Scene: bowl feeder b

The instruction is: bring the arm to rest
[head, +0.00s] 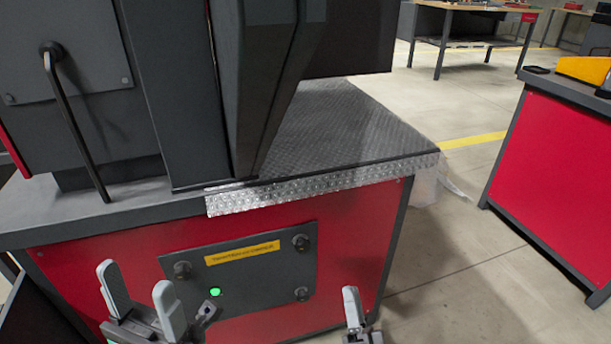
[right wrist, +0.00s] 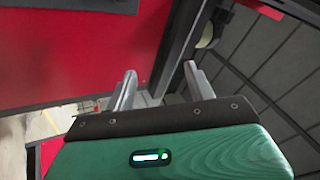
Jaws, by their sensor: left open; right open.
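My left gripper (head: 141,293) is at the lower left of the head view, its two grey fingers apart and nothing between them. It is in front of the red front panel of the machine bench. My right gripper (head: 352,310) shows at the bottom of the head view, edge-on, in front of the bench's right end. In the right wrist view its two fingers (right wrist: 160,85) stand apart with nothing between them. A green body with a small lit display fills the bottom of that view.
The bench (head: 350,262) carries a dark machine (head: 185,80) with a bar handle (head: 76,125) and a textured metal plate (head: 350,125). A second red bench (head: 553,165) stands at the right. Bare floor (head: 455,255) lies between the benches. A table (head: 455,10) stands far behind.

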